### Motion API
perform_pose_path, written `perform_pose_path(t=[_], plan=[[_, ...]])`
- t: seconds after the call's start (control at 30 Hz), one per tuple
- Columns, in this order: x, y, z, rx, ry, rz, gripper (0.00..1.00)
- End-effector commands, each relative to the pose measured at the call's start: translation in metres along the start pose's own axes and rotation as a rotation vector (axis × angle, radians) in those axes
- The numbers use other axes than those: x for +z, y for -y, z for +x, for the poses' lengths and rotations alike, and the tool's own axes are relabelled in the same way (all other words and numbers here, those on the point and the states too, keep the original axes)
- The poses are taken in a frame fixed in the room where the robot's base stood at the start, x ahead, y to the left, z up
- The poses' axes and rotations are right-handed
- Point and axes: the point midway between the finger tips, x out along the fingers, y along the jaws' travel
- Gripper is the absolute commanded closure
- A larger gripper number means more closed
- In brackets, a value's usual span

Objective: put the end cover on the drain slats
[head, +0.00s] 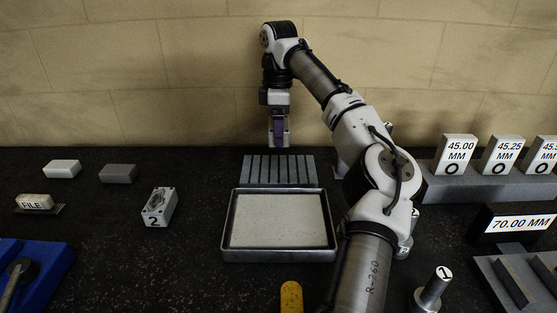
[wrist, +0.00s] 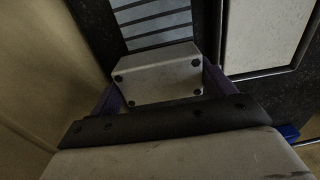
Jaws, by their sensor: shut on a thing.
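The end cover (wrist: 158,78) is a pale grey metal block with a dark dot at each corner of its face. It sits between the purple fingers of my gripper (head: 279,140), which is shut on it. In the head view the cover is hard to make out from the fingers. The drain slats (head: 279,171) are a grey ribbed panel lying on the dark bench; my gripper appears at their far edge. In the wrist view the slats (wrist: 158,22) lie just beyond the cover. Whether the cover touches them I cannot tell.
A framed tray with a pale surface (head: 277,220) lies in front of the slats. Small blocks (head: 118,174) and a marked metal block (head: 159,207) are at left. Gauge blocks (head: 458,153) stand at right. A wall (head: 170,70) rises close behind my gripper.

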Motion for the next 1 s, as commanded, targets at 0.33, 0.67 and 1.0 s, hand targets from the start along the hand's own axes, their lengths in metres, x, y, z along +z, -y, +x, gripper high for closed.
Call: perform_pose_path(t=[0.33, 0.67, 1.0], plan=[[0.0, 0.0, 0.045, 0.002, 0.0, 0.001, 0.59], [0.0, 0.0, 0.084, 0.001, -0.001, -0.001, 0.59], [-0.001, 0.0, 0.088, 0.002, -0.002, 0.0, 0.59]])
